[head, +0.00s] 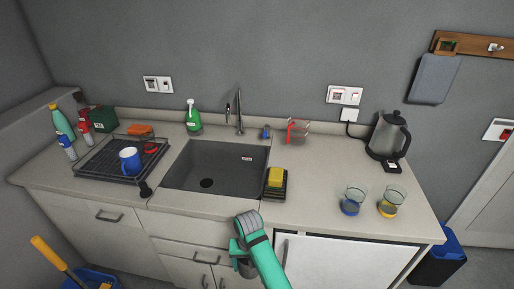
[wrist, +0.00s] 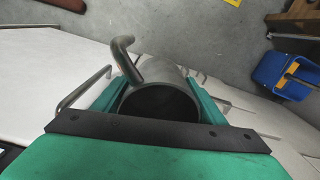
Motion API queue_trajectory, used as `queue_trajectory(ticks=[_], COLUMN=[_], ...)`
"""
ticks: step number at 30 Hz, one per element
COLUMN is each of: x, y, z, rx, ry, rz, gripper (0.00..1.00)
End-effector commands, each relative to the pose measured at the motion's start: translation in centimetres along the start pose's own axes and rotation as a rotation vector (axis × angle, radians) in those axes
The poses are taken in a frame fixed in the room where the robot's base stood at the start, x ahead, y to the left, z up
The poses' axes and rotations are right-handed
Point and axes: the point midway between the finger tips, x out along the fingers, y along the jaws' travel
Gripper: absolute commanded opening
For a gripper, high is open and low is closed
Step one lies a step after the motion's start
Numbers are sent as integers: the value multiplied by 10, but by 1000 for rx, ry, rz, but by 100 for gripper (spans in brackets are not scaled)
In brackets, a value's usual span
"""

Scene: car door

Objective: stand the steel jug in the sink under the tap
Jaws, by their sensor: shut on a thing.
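My gripper (wrist: 163,92) is shut on the steel jug (wrist: 165,103), with one green finger on each side of it. The jug is a dark grey cylinder with its open mouth towards the wrist camera and a bent handle at its upper left. In the head view my gripper (head: 244,256) is in front of the counter's front edge, and the jug is mostly hidden there. The grey sink (head: 225,160) is empty, with a dark drain in its floor. The tap (head: 239,112) stands behind the sink's back edge.
Left of the sink is a dish rack (head: 105,160) with a blue mug (head: 130,161). On the right are a yellow sponge (head: 276,177), two glasses (head: 391,200) and a kettle (head: 387,137).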

Motion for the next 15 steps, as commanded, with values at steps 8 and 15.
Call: queue_trajectory(ticks=[8, 15], x=[50, 78], y=[14, 25], z=[34, 61], rx=[24, 29], ry=[-4, -1], rz=[-5, -3], gripper=[36, 36])
